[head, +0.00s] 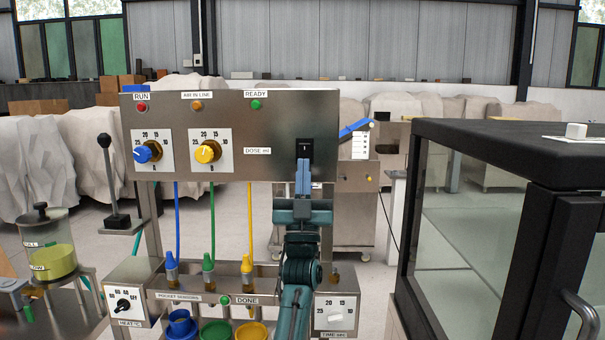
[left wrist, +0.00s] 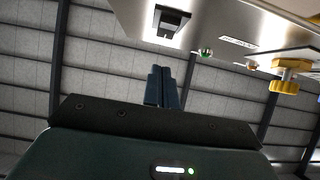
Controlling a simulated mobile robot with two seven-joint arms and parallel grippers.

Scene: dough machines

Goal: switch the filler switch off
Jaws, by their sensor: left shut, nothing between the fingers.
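The filler switch (head: 305,149) is a black rocker at the right end of the steel filler panel (head: 225,112). It also shows in the left wrist view (left wrist: 171,24), on the panel's face beyond my fingertips. My left gripper (head: 303,166) is shut and empty, its blue-grey fingers pointing up just below the switch. In the head view the fingertips overlap the switch's lower edge; I cannot tell whether they touch. In the left wrist view, the closed fingers (left wrist: 161,78) appear short of the switch. I cannot tell the rocker's position. My right gripper is not in view.
The panel carries a blue knob (head: 147,152), a yellow knob (head: 207,151) and red, orange and green lamps. Below are coloured hoses and cups (head: 216,330). A black-framed glass cabinet (head: 480,240) stands close on the right. A jar (head: 48,250) stands at left.

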